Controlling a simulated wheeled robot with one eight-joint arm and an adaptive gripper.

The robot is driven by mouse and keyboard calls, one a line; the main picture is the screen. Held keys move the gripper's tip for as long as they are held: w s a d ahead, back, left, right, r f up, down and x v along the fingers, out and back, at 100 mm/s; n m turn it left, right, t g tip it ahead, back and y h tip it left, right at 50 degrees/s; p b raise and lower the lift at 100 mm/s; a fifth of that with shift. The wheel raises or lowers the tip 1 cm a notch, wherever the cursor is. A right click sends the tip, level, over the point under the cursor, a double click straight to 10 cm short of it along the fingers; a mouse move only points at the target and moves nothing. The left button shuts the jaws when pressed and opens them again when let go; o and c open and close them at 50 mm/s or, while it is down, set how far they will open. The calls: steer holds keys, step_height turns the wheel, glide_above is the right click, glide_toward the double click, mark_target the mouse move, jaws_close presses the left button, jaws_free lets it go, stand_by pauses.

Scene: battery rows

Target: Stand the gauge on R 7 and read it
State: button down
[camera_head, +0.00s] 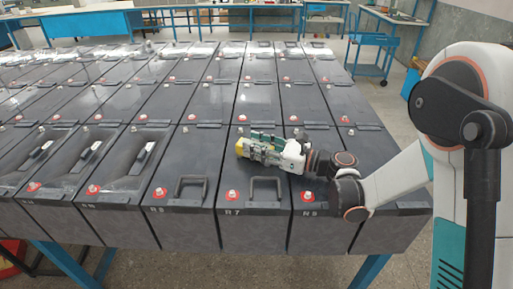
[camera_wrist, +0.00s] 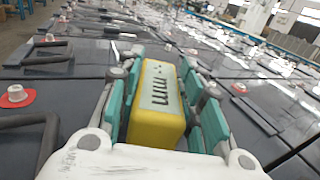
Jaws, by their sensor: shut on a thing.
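My gripper (camera_head: 260,151) is shut on the gauge, a yellow box (camera_head: 241,147) held above the top of the battery marked R 7 (camera_head: 232,212), near its far part. In the wrist view the gauge (camera_wrist: 158,112) lies between green finger pads (camera_wrist: 160,75), with a pale face and dark marks on it that I cannot read. I cannot tell whether its underside touches the battery. R 7 has a red-ringed terminal (camera_head: 232,195) at its near left and a raised black handle (camera_head: 266,184).
Batteries marked R 5 (camera_head: 158,209) and R 9 (camera_head: 308,212) stand tightly on either side, with handles and terminals standing up. More battery rows (camera_head: 200,95) stretch behind. A blue trolley (camera_head: 372,55) stands at the back right on open floor.

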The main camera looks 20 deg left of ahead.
steer(key=shift+r, duration=0.1)
steer(key=c, duration=1.1)
jaws_free()
